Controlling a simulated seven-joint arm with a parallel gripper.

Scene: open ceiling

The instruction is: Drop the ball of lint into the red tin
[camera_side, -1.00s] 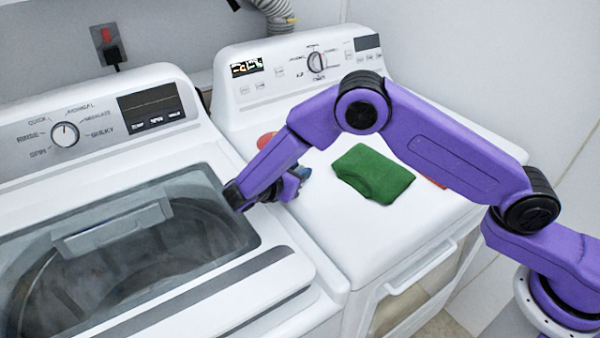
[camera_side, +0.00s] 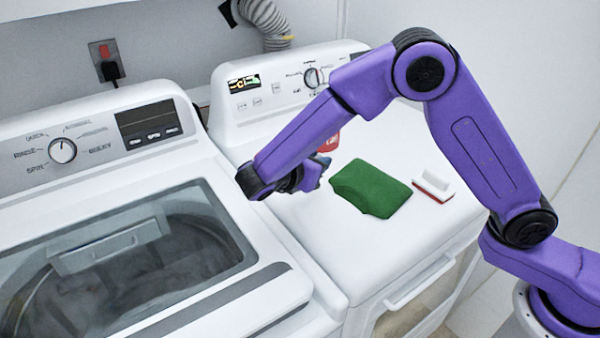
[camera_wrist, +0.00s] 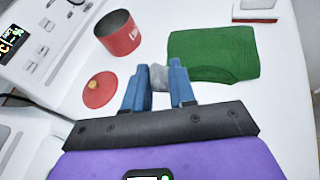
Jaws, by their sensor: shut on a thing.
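The red tin (camera_wrist: 117,33) stands open and upright on the dryer top, at the upper left in the wrist view. In the side view a part of the red tin (camera_side: 328,143) shows behind my arm. Its round red lid (camera_wrist: 99,89) with a yellowish knob lies beside it on the dryer. My gripper (camera_wrist: 160,80) has its blue fingers shut on the grey ball of lint (camera_wrist: 158,76), which shows between and just beyond the tips. In the side view my gripper (camera_side: 316,172) is over the left part of the dryer top, and the lint is hidden there.
A folded green cloth (camera_side: 370,188) lies on the dryer right of my gripper. A white and red brush-like block (camera_side: 434,185) lies farther right. The washer (camera_side: 150,240) with its glass lid stands at the left. The dryer's control panel (camera_side: 285,85) rises at the back.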

